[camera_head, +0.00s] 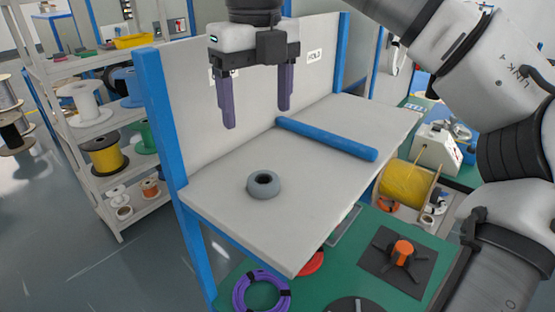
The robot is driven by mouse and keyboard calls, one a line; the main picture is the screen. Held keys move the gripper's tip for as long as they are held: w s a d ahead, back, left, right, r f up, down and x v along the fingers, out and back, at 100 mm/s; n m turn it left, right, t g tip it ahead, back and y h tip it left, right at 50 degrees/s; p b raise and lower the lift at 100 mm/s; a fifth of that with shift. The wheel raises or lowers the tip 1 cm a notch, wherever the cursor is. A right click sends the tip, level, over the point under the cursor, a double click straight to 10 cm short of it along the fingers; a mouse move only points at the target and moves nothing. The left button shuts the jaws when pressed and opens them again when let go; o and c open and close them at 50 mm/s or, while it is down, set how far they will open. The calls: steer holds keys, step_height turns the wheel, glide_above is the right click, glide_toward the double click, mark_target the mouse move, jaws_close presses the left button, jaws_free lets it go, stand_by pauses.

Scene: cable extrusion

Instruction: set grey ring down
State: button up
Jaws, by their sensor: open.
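The grey ring (263,185) lies flat on the left part of the light grey shelf top (310,204), with its dark hole facing up. My gripper (257,118) hangs above the shelf, over its back part, with its two purple fingers spread wide and pointing down. The fingers hold nothing. The ring is below the gripper in the picture and apart from it.
A blue bar (326,138) lies across the shelf to the right of the ring. A back panel (195,95) with blue posts stands behind. A green table (345,262) below holds a purple cable coil (261,292) and a yellow spool (406,184). A spool rack (97,130) stands left.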

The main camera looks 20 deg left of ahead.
steer(key=b, duration=0.5)
glide_above(264, 172)
steer(key=s, duration=0.2)
steer(key=f, duration=0.8)
steer(key=shift+s+d+f, duration=0.15)
steer(key=shift+s+d, duration=0.05)
steer(key=shift+d, duration=0.2)
steer(key=shift+w+f, duration=0.2)
steer(key=shift+f, duration=2.35)
steer(key=shift+c, duration=0.4)
steer(key=c, duration=1.1)
steer(key=shift+r, duration=0.1)
